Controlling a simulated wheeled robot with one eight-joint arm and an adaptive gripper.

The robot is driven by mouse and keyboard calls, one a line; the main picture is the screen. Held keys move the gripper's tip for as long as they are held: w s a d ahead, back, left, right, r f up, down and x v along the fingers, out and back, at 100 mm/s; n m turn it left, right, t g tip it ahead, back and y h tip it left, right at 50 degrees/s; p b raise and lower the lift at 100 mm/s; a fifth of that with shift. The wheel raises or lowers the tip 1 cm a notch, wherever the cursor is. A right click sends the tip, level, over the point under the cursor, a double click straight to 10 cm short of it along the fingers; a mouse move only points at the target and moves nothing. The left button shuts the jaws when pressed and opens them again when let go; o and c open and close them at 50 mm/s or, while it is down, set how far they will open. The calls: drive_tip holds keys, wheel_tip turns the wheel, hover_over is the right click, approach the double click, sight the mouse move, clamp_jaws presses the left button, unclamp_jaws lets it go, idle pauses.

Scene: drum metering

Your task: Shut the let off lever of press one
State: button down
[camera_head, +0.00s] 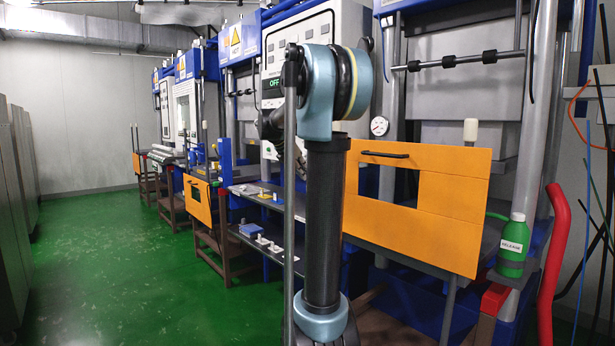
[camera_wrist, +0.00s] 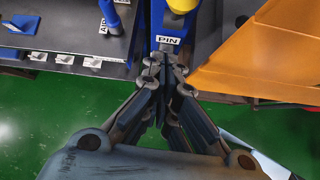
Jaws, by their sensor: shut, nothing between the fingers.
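In the wrist view my gripper (camera_wrist: 168,60) is shut and empty. Its fingertips are close to a blue post with a white PIN label (camera_wrist: 168,40) and a yellow top (camera_wrist: 182,5); I cannot tell whether they touch. Another blue part with an AIR label (camera_wrist: 104,22) stands to the left. No part is labelled as the let off lever, and I cannot tell which one it is. In the head view a lever with a white grip (camera_head: 470,130) stands upright behind the orange guard of the nearest press. My arm hides part of that press, and my fingertips are not clear there.
The orange guard (camera_head: 385,208) juts out close to the right of my gripper in the wrist view (camera_wrist: 275,60). A shelf (camera_head: 262,196) holds small blocks. A green RELEASE bottle (camera_head: 513,245) and a red hose (camera_head: 556,250) are at right. The green floor (camera_head: 110,250) at left is clear.

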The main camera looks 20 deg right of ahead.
drive_tip(key=v, duration=0.7)
drive_tip(key=shift+r, duration=0.5)
drive_tip(key=shift+s, duration=0.1)
drive_tip(key=s+a+f+m+y, duration=0.2)
drive_tip(key=s+f+m, duration=0.5)
drive_tip(key=s+f, duration=0.5)
drive_tip(key=s+a+f+m+g+y, duration=0.1)
drive_tip(key=s+a+f+m+y, duration=0.2)
drive_tip(key=s+f+m, duration=0.4)
drive_tip(key=s+a+f+m+y, duration=0.2)
drive_tip(key=s+a+f+m, duration=0.2)
drive_tip(key=s+f, duration=1.3)
drive_tip(key=s+m, duration=0.2)
drive_tip(key=m, duration=0.1)
drive_tip(key=shift+a+f+m+g, duration=0.25)
drive_tip(key=shift+m+g, duration=0.05)
drive_tip(key=shift+w+f, duration=0.2)
drive_tip(key=shift+w, duration=0.2)
drive_tip(key=c, duration=2.3)
unclamp_jaws()
